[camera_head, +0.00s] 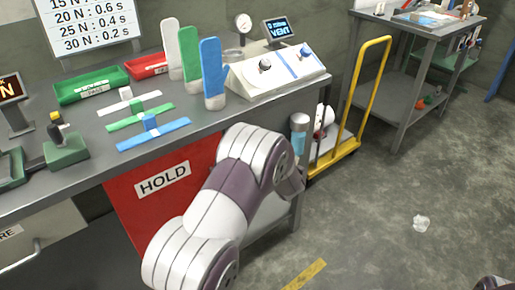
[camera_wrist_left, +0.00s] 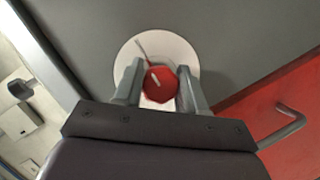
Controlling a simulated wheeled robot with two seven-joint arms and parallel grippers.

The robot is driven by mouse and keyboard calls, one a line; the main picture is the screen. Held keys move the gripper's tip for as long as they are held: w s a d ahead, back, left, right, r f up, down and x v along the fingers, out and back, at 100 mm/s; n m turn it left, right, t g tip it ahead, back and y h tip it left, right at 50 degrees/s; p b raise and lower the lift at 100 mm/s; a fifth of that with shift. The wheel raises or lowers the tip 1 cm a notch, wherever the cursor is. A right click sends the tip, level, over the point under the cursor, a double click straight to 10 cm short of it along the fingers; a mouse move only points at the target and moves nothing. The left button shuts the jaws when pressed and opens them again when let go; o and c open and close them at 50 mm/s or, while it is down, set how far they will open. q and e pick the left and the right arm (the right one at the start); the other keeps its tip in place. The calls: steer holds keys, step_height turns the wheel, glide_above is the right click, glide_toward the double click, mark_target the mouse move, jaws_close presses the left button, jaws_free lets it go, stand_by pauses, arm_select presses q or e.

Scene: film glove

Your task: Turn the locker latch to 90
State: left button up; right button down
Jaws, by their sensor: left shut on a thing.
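The red latch knob (camera_wrist_left: 157,88) shows in the left wrist view, in front of a round white dial plate (camera_wrist_left: 183,52) on a grey panel. The knob bears a short pale mark, tilted slightly, and a thin grey line shows on the plate above it. My left gripper (camera_wrist_left: 160,80) is shut on the knob, one finger on each side. In the head view my left arm reaches down beside the red HOLD panel (camera_head: 163,180) and hides the latch and the gripper. My right gripper is out of view.
A red panel with a bar handle (camera_wrist_left: 290,122) is right of the dial. The grey bench (camera_head: 90,180) carries green and red trays, coloured strips and a control box (camera_head: 275,70). A yellow-handled trolley (camera_head: 362,100) stands to the right. Open floor lies at the lower right.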

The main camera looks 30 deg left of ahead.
arm_select(q)
steer(key=o, duration=1)
steer(key=shift+w+d+f, duration=0.1)
steer(key=shift+d, duration=0.05)
steer(key=shift+o, duration=0.2)
steer(key=p+v, duration=0.2)
steer(key=v, duration=1)
steer(key=shift+s+d, duration=0.2)
steer(key=shift+s, duration=0.1)
